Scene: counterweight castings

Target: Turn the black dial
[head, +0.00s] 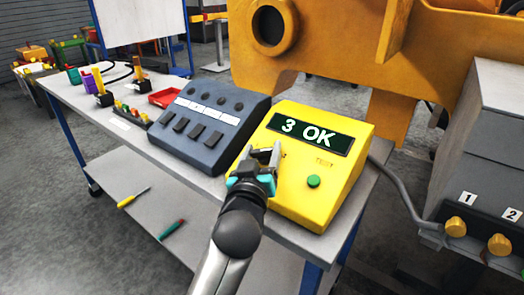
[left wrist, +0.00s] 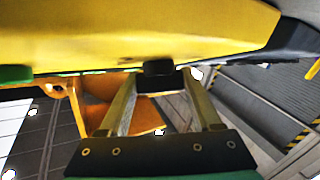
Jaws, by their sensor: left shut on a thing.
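A yellow box (head: 335,185) with a sloped face stands on the grey bench. Its dark display (head: 309,131) reads "3 OK", and a green button (head: 313,181) sits on the face. My left gripper (head: 264,154) is at the left part of this face, its fingers shut on the black dial. In the left wrist view the black dial (left wrist: 158,68) shows as a small dark block between the fingertips, against the yellow box (left wrist: 150,35). My right gripper is in neither view.
A dark blue-grey panel (head: 208,115) stands left of the yellow box. The bench (head: 110,115) also holds a red tray (head: 165,97). A large orange casting (head: 330,50) is behind. A grey cabinet with yellow knobs (head: 456,226) is at the right. Screwdrivers lie on the lower shelf (head: 150,180).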

